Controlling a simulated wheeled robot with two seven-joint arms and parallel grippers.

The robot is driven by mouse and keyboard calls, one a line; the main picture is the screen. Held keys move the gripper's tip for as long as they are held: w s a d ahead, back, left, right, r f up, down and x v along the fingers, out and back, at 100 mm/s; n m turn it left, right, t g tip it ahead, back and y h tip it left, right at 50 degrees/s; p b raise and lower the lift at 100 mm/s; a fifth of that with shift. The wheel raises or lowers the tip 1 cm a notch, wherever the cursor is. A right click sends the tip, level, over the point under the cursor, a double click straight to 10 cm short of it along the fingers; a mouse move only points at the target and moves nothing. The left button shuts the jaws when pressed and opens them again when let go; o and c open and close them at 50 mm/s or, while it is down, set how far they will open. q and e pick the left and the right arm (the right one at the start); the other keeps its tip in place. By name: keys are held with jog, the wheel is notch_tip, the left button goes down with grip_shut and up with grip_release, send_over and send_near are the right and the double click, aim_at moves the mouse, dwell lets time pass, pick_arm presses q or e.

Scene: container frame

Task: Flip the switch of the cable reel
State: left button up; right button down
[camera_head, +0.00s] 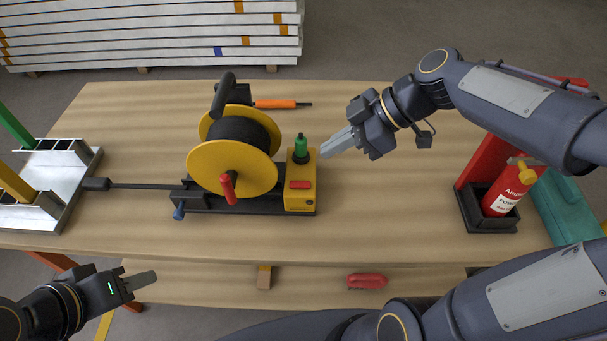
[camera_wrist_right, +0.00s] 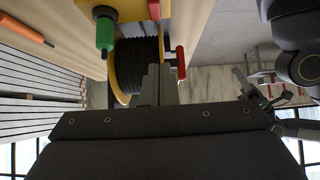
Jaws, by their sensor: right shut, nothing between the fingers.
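The cable reel (camera_head: 205,165) stands on the wooden table, with yellow flanges, black cable and a red crank handle (camera_head: 228,188). A yellow box (camera_head: 301,200) on its right end carries a green knob or lever (camera_head: 300,146) on top and a red piece (camera_head: 300,185) below it. My right gripper (camera_head: 324,151) is shut and empty, its tips just right of the green part, seemingly apart from it. The right wrist view shows the shut fingers (camera_wrist_right: 153,85), the green part (camera_wrist_right: 105,32) and the reel's cable (camera_wrist_right: 140,60). My left gripper (camera_head: 150,277) is at the lower left, away from the reel; its opening is unclear.
A fire extinguisher (camera_head: 503,190) in a red and black holder stands at the right. A metal tray (camera_head: 64,185) is at the left, near the cable's black end. An orange screwdriver (camera_head: 275,104) lies behind the reel.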

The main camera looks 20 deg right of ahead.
send_over(290, 186)
jog(key=d, duration=0.3)
jog(key=f, duration=0.5)
jog(key=shift+s+f, duration=0.1)
jog(key=shift+s, duration=0.25)
notch_tip(290, 186, down, 3)
jog(key=shift+a+r, duration=0.15)
jog(key=shift+f, duration=0.75)
jog(key=shift+w+f+b, duration=0.1)
jog(key=shift+f+b, duration=0.3)
jog(key=shift+b, duration=0.7)
jog(key=shift+r+p, duration=0.25)
jog(key=shift+p, duration=0.05)
jog(key=shift+a, duration=0.1)
